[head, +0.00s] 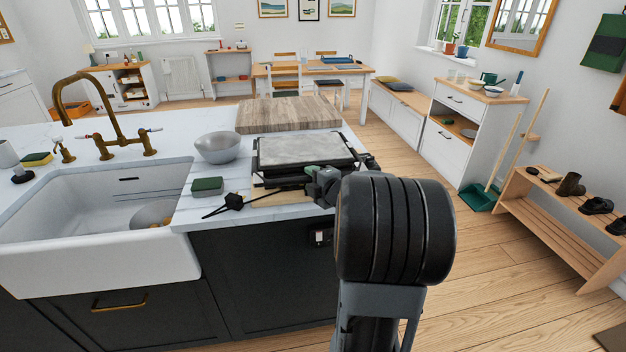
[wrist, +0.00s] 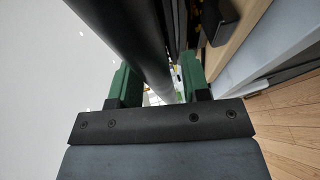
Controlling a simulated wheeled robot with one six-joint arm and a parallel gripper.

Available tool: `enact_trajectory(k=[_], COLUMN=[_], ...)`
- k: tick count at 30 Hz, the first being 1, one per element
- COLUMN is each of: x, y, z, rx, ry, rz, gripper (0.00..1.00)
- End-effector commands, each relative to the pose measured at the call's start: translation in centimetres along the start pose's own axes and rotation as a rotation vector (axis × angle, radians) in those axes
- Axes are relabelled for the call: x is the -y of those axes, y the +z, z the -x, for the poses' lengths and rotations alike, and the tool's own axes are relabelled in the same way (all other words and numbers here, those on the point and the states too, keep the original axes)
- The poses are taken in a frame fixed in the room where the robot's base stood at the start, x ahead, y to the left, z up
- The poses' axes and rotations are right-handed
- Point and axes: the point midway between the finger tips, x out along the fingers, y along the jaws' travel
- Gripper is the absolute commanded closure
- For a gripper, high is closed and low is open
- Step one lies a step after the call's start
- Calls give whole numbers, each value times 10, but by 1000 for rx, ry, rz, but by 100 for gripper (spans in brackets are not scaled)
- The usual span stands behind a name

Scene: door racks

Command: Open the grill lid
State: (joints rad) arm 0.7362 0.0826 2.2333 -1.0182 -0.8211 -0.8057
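The grill (head: 264,182) sits on the counter in the head view, a low black appliance with a flat grey-topped lid (head: 303,150). The lid lies flat and looks closed. My gripper (head: 316,183) is at the grill's front right corner, with my arm partly covering that side. In the wrist view my gripper's green fingers (wrist: 157,80) are spread apart. A thick dark bar (wrist: 132,40), apparently the grill's handle, runs between them. I cannot tell whether either finger touches it.
A grey bowl (head: 217,147), a green sponge (head: 207,187) and a black plug (head: 233,202) are left of the grill. A wooden board (head: 288,114) lies behind it. The counter front (head: 262,265) drops below my gripper. Open floor (head: 490,265) lies to the right.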

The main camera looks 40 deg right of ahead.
Motion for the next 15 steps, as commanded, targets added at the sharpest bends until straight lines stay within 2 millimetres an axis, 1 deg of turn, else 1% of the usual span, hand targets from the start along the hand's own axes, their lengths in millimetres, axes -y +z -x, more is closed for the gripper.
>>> enact_trajectory(k=[1,2,13,15], x=[0,0,0,0], y=[0,0,0,0], z=[0,0,0,0], rx=[0,0,0,0], ry=[0,0,0,0], rz=[0,0,0,0], gripper=[62,65,100,100])
